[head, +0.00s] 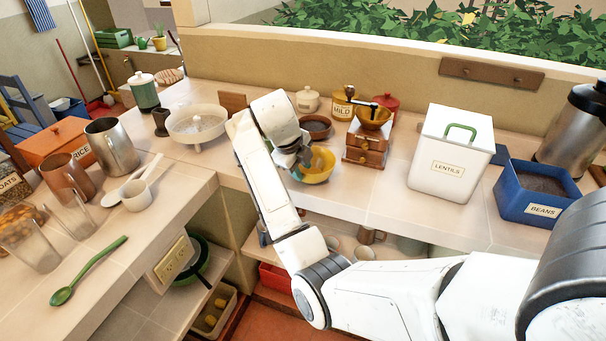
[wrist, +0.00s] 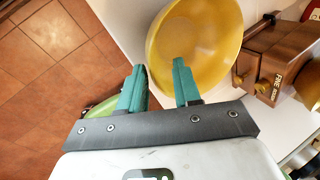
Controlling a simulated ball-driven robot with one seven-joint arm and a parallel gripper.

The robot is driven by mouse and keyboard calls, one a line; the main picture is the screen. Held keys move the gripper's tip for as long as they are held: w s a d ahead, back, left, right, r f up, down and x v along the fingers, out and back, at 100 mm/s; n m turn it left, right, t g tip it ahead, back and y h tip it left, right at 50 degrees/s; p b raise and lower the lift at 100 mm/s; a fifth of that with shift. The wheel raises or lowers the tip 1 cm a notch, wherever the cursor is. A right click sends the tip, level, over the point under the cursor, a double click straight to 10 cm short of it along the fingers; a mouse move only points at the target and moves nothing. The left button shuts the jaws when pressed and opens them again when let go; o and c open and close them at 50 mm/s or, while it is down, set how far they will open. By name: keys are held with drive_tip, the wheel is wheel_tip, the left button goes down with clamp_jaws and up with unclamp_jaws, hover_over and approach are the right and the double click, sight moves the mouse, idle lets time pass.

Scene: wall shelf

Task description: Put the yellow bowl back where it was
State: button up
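The yellow bowl (head: 320,174) is at the front part of the back counter, left of the coffee grinder. Its hollow faces the camera in the wrist view (wrist: 200,40). My gripper (head: 303,160) is at the bowl's left side. In the wrist view its two teal fingers (wrist: 158,78) stand apart, with a clear gap between them. The right finger overlaps the inside of the bowl, and the left finger is outside the rim. I see no finger clearly pressing on the wall. The gripper hides part of the bowl in the head view.
A wooden coffee grinder (head: 366,145) stands close right of the bowl, with a brown dish (head: 316,125) behind. A white lentils canister (head: 450,155) and blue beans bin (head: 537,195) are further right. A white strainer bowl (head: 197,124) is left. The counter's front edge is close.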

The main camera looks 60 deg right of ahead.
drive_tip(key=s+p+v, duration=0.1)
drive_tip(key=p+v, duration=0.2)
drive_tip(key=v, duration=0.6)
drive_tip(key=s+a+f+n+t, duration=0.1)
drive_tip(key=s+a+f+n, duration=0.2)
drive_tip(key=a+f+n, duration=0.45)
drive_tip(key=s+a+f+n+t, duration=0.1)
drive_tip(key=s+a+f+n, duration=0.25)
drive_tip(key=f+n, duration=0.7)
drive_tip(key=s+a+f+n+y, duration=0.2)
drive_tip(key=s+a+n, duration=0.4)
drive_tip(key=n, duration=0.3)
drive_tip(key=s+a+f+n+y, duration=0.2)
drive_tip(key=s+a+n, duration=0.4)
drive_tip(key=a+n, duration=0.3)
drive_tip(key=shift+a+f+n, duration=0.35)
drive_tip(key=shift+f+n, duration=0.2)
drive_tip(key=shift+n, duration=0.25)
drive_tip(key=shift+s, duration=0.1)
